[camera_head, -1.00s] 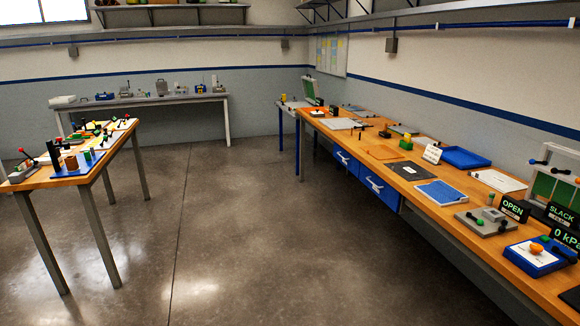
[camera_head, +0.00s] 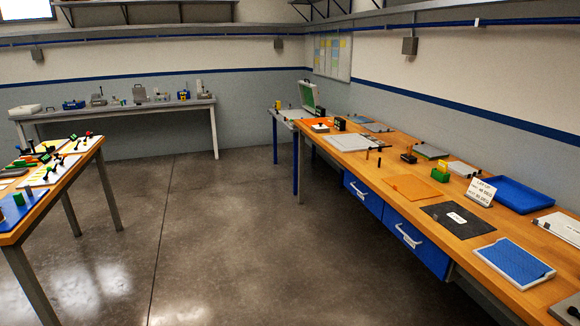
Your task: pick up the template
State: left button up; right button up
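No label that I can read marks the template, and I cannot tell which of the flat pieces on the right bench it is. An orange flat sheet (camera_head: 411,187) lies near that bench's front edge. A dark sheet (camera_head: 439,221) with a white label lies closer to me. A blue panel in a white frame (camera_head: 514,263) lies closer still. Grey flat plates (camera_head: 431,151) lie along the back. Neither of my grippers is in view.
The long wooden bench (camera_head: 385,163) runs along the right wall, with blue drawers (camera_head: 416,243) below. A blue tray (camera_head: 521,193) and a small sign (camera_head: 481,190) stand on it. A second table (camera_head: 60,180) is at left. The concrete floor between is clear.

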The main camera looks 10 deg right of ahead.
aim_at(411, 187)
jog(key=i, duration=1.75)
